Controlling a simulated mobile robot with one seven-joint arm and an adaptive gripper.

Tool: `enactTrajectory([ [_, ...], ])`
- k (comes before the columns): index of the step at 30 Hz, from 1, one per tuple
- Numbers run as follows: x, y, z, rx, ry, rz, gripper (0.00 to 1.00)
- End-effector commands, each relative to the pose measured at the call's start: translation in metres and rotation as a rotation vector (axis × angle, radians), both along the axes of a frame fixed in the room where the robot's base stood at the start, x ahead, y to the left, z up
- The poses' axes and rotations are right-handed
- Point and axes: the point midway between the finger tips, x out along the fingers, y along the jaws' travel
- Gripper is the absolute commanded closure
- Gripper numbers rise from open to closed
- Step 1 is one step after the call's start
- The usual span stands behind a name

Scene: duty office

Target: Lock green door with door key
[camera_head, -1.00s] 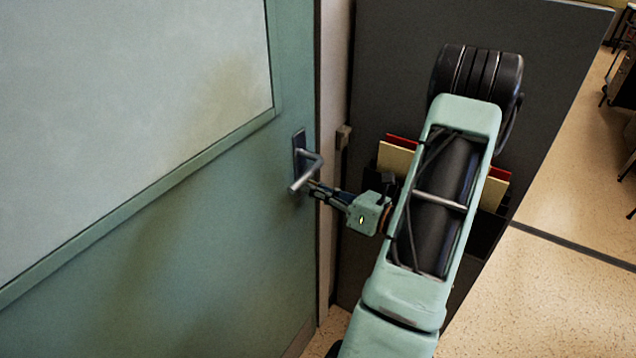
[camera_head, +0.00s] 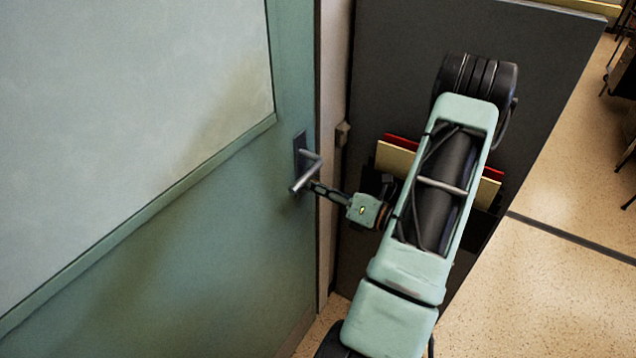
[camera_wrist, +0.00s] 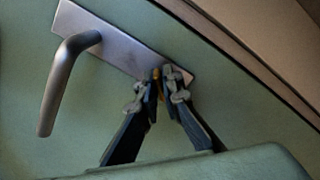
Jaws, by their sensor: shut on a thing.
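The green door (camera_head: 225,215) fills the left of the head view and has a large pale panel in its upper part. Its metal lever handle (camera_head: 307,172) sits on a long plate near the door's right edge; the handle (camera_wrist: 62,85) and plate (camera_wrist: 118,45) also show in the wrist view. My gripper (camera_head: 314,187) reaches the plate just below the lever. In the wrist view my gripper (camera_wrist: 163,78) is shut on a small yellowish thing, likely the door key (camera_wrist: 155,74), at the plate's lower end. The keyhole is hidden behind the fingertips.
The door frame (camera_head: 328,150) stands just right of the door. A dark grey partition (camera_head: 400,60) stands behind my arm, with a holder of cream and red folders (camera_head: 393,160) on it. Speckled floor (camera_head: 560,270) is open at the right.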

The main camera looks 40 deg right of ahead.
Motion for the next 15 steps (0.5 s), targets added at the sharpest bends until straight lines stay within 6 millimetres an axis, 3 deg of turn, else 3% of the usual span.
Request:
enactTrajectory([
  [15,0.0003,-0.0006,0.0024,0.325,0.133,-0.001,1.00],
])
